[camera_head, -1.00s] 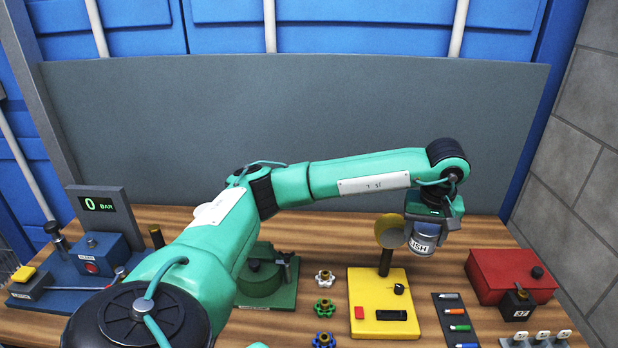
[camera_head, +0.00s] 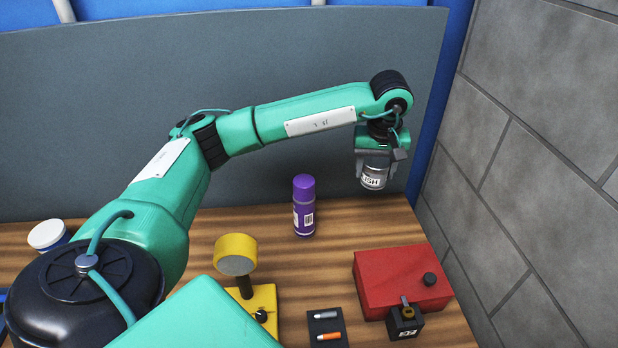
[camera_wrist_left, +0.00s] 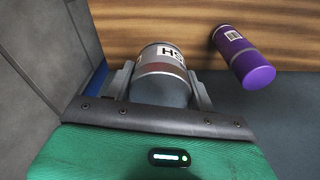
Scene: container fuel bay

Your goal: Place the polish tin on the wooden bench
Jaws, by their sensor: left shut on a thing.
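My left gripper (camera_head: 379,158) is shut on the polish tin (camera_head: 373,178), a grey tin with a white label whose letters show in part. It holds the tin above the back right of the wooden bench (camera_head: 345,222), clear of the surface. In the left wrist view the tin (camera_wrist_left: 162,72) sits between the two fingers (camera_wrist_left: 160,88), with the bench top (camera_wrist_left: 150,22) beyond it. My right gripper is not in view.
A purple spray can (camera_head: 304,205) stands on the bench, left of the held tin. A red box (camera_head: 400,280) with a black padlock (camera_head: 404,322) lies in front. A yellow stand (camera_head: 237,256) is at front left. Bare wood lies right of the can. A grey wall (camera_head: 540,180) bounds the right.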

